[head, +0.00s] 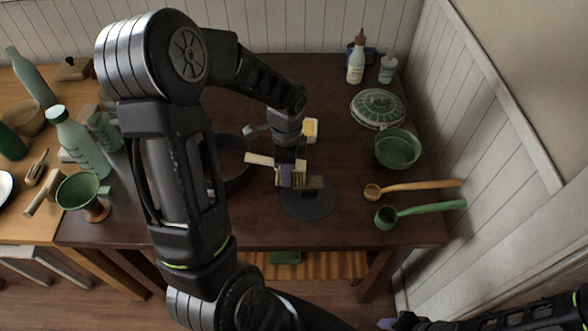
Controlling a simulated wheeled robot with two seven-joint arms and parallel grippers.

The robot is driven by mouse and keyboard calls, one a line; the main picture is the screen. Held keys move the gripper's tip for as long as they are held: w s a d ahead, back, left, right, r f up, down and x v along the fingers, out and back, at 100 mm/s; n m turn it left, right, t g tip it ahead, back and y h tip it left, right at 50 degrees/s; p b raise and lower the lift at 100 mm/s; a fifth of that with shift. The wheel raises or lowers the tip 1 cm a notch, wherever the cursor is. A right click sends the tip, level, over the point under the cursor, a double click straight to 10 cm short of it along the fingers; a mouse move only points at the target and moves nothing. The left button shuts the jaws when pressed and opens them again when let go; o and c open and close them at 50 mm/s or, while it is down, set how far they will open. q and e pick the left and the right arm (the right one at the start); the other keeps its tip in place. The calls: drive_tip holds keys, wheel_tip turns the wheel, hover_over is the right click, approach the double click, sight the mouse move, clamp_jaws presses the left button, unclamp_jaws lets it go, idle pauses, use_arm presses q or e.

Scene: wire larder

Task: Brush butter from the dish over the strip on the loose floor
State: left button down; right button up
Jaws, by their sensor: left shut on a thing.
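My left gripper (289,178) reaches down over the table, shut on a pale wooden brush (260,160) whose handle sticks out to the left. The dark round loose floor (309,208) lies flat on the table below and to the right of the gripper. A brownish piece (316,182), either the brush's bristles or the strip, shows over the floor's far part; I cannot tell which, nor whether the brush touches the floor. Yellow butter (311,129) shows behind the gripper, its dish partly hidden. My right gripper (388,323) is partly in view at the bottom right edge; its opening is unclear.
A dark round pan or ring (235,165) stands left of the gripper, partly behind my arm. On the right are a green bowl (398,149), a lidded green dish (378,108), a wooden ladle (415,189) and a green ladle (425,211). Bottles (356,62) stand at the back.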

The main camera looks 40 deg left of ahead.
sight(306, 164)
idle(0.4)
use_arm(q)
drive_tip(key=shift+w+d+f, duration=0.1)
drive_tip(key=shift+w+d, duration=0.4)
drive_tip(key=shift+d, duration=0.2)
drive_tip(key=shift+w+d, duration=0.1)
drive_tip(key=shift+d, duration=0.1)
drive_tip(key=shift+d, duration=0.1)
drive_tip(key=shift+w+d+b, duration=0.3)
drive_tip(key=shift+w+d, duration=0.35)
drive_tip(key=shift+d, duration=0.35)
drive_tip(key=shift+s+a+f, duration=0.1)
drive_tip(key=shift+s+a, duration=0.25)
drive_tip(key=shift+a, duration=0.2)
drive_tip(key=shift+s+a, duration=0.35)
drive_tip(key=shift+a, duration=0.2)
